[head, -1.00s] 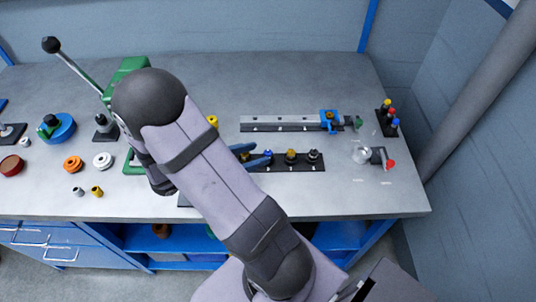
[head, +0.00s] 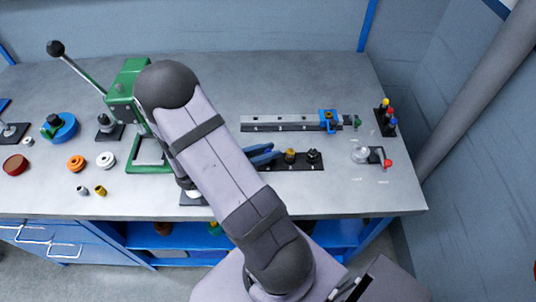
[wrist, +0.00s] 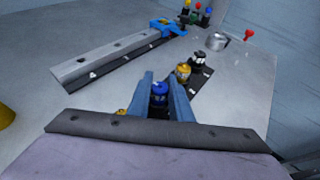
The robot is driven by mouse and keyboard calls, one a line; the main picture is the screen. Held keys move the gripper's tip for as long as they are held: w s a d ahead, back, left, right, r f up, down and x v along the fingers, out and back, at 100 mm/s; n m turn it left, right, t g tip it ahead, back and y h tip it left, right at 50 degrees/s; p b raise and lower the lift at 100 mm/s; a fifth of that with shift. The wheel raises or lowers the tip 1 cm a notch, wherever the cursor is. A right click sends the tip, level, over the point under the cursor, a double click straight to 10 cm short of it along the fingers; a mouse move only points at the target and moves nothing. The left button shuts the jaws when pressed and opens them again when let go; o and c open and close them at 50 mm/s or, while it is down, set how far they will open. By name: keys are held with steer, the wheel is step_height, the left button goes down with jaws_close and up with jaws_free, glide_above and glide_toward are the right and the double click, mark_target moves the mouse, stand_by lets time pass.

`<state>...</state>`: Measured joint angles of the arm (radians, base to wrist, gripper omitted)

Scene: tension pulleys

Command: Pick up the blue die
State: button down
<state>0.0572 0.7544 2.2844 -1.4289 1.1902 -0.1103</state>
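The blue die (wrist: 159,91) is a small upright cylinder with a blue top and darker base. In the wrist view it stands between the two blue fingers of my gripper (wrist: 159,76). The fingers look apart, one on each side; I cannot tell whether either touches it. In the head view my gripper (head: 264,154) is low over the left part of the black strip (head: 303,167). There the blue die cannot be told apart from the fingers and arm.
A gold-topped die (head: 291,155) and a black-topped die (head: 313,155) stand to the right on the strip. A grey rail (head: 280,122) with a blue clamp (head: 328,120) lies behind. A green press (head: 128,85) stands left. A glass dome (head: 361,155) is further right.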

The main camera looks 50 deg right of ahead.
mark_target(268, 151)
steer(key=shift+r, duration=0.1)
stand_by(0.3)
steer(key=shift+r+b, duration=0.4)
steer(key=shift+r, duration=4.5)
